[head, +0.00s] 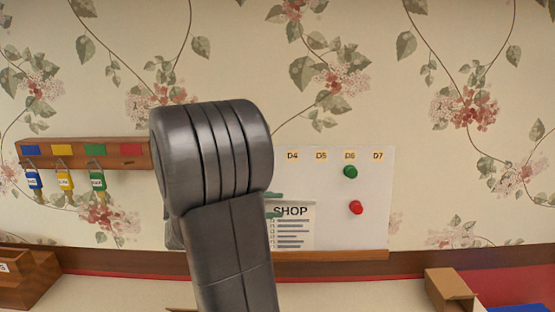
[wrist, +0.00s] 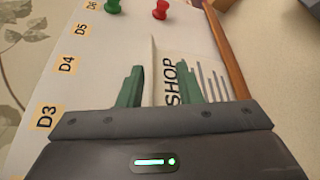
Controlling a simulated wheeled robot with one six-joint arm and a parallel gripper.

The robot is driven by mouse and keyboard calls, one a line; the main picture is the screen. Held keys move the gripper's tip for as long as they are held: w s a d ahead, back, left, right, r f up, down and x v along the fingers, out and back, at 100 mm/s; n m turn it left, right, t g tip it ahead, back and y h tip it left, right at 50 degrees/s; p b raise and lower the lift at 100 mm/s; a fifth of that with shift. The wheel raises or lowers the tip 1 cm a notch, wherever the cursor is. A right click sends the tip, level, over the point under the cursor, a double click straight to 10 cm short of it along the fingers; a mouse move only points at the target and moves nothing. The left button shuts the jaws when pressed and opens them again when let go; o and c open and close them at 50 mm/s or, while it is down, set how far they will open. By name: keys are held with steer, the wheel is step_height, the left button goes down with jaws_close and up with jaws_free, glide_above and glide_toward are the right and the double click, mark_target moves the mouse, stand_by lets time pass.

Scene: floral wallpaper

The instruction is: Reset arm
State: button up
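My dark grey arm (head: 225,200) rises through the middle of the head view and hides part of the wall behind it.
The board carries a green pin (head: 350,172) and a red pin (head: 356,207). A wooden key rack (head: 85,152) with several tagged keys hangs at the left. A wooden box (head: 30,280) stands lower left, a cardboard box (head: 449,289) lower right.

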steer(key=shift+w+d+f, duration=0.1)
steer(key=shift+w+d, duration=0.1)
steer(key=shift+d, duration=0.45)
steer(key=shift+w+d, duration=0.1)
steer(key=shift+d, duration=0.05)
steer(key=shift+w+p, duration=0.15)
steer(key=shift+p, duration=0.35)
steer(key=shift+b, duration=0.35)
